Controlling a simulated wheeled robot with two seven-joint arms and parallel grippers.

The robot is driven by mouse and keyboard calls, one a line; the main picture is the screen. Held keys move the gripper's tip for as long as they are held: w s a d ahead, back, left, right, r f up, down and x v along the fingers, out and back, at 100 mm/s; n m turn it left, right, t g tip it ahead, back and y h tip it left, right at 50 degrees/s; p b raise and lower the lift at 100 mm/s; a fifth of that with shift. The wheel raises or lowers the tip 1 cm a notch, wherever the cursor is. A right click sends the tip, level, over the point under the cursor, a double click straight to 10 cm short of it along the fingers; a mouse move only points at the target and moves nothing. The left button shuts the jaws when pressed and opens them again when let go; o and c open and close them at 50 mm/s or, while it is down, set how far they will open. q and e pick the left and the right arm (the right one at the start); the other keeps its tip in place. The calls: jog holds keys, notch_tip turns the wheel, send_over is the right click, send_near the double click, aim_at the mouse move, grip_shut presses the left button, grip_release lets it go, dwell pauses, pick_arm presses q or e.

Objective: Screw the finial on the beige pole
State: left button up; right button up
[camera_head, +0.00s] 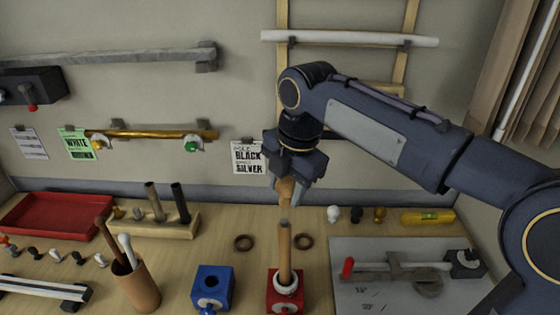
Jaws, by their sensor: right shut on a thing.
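The beige pole (285,250) stands upright in a red block (271,303), with a white ring around its lower part. Its top end is bare. My right gripper (287,187) comes in from the right and is shut on a wooden-brown finial (286,194). The finial is held just above the pole top, roughly in line with it, with a small gap showing. The gripper fingers partly hide the finial. My left gripper is not in view.
A blue block (212,287) and a brown cup (138,287) with sticks stand left of the pole. A grey board (350,300) with tools is at right. Several small finials (379,213) and a yellow level (428,217) lie behind.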

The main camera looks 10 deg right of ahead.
aim_at(287, 202)
jog(key=shift+r, duration=0.15)
dwell(0.3)
jog(key=shift+f+b, duration=1.55)
jog(key=shift+f, duration=0.85)
jog(key=shift+f, duration=0.3)
jog(key=shift+r, duration=0.25)
jog(key=shift+f, duration=0.75)
